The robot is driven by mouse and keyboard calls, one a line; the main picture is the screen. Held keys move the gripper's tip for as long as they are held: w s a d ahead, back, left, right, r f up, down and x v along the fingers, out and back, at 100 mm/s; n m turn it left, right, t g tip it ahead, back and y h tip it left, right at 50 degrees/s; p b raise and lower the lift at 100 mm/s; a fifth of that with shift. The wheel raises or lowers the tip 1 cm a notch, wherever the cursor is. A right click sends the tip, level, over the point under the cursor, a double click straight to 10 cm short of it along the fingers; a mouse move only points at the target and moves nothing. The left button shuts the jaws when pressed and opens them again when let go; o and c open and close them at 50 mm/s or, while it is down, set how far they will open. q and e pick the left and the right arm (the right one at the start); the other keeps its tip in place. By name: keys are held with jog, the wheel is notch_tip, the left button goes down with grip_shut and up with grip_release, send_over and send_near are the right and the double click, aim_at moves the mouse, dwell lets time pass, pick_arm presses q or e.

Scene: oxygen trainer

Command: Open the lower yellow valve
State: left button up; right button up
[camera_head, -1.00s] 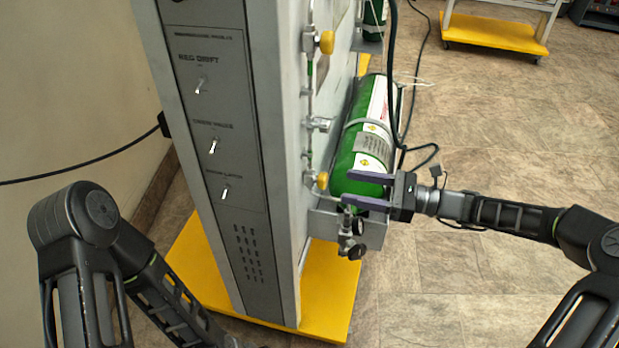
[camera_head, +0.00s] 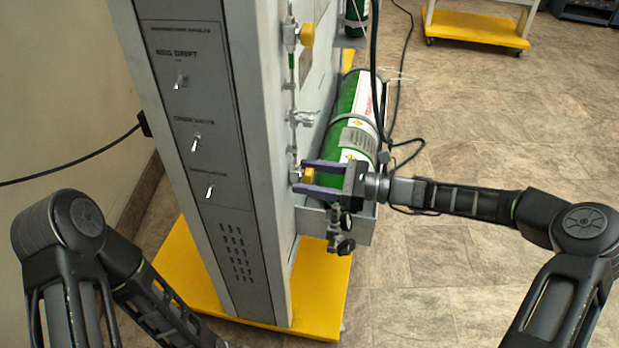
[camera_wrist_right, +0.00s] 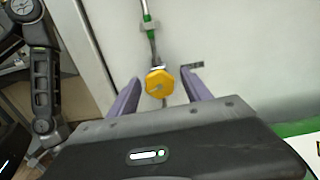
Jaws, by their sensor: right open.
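The lower yellow valve (camera_head: 309,174) is a small yellow knob on the pipe along the side of the grey cabinet (camera_head: 217,150). In the right wrist view the knob (camera_wrist_right: 159,83) has several flat sides and shows between my finger tips. My right gripper (camera_head: 299,176) is open, with one purple finger above the knob and one below it. In the right wrist view a gap shows between the knob and each finger (camera_wrist_right: 160,88). My left arm shows at the lower left, but its gripper is not visible.
An upper yellow valve (camera_head: 307,34) sits higher on the same pipe. A green cylinder (camera_head: 352,112) lies behind my right gripper, with black knobs (camera_head: 345,246) below. The cabinet stands on a yellow base (camera_head: 318,310).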

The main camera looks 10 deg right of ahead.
jog(key=shift+c, duration=0.4)
grip_shut()
